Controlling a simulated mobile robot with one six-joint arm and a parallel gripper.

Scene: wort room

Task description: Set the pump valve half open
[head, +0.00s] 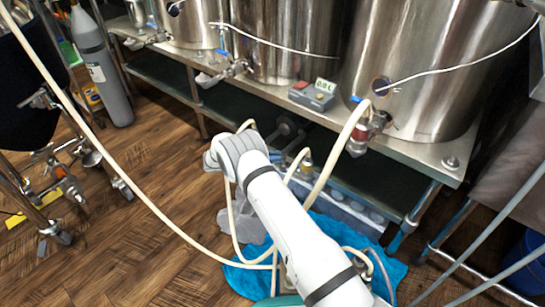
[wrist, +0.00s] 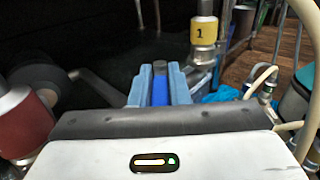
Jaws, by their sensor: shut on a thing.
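In the wrist view my gripper (wrist: 160,72) has its two light-blue fingers closed around a blue valve handle (wrist: 160,91). The handle runs lengthwise between the fingers, and its grey end shows at the fingertips. The valve body and the handle's angle to it are hidden, so I cannot tell how far open the valve is. A fitting with a yellow band marked 1 (wrist: 203,31) stands just right of the fingers. In the head view my arm reaches low in front of the kettle stand, and the fingers and handle are hidden.
A metal stand (head: 424,158) carries steel kettles (head: 415,70) and a small box with a display reading 0.0 (head: 312,94). Pale hoses (head: 335,150) hang around my arm. A blue cloth (head: 245,280) lies below. A grey cylinder (head: 105,75) stands at left, with open wooden floor before it.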

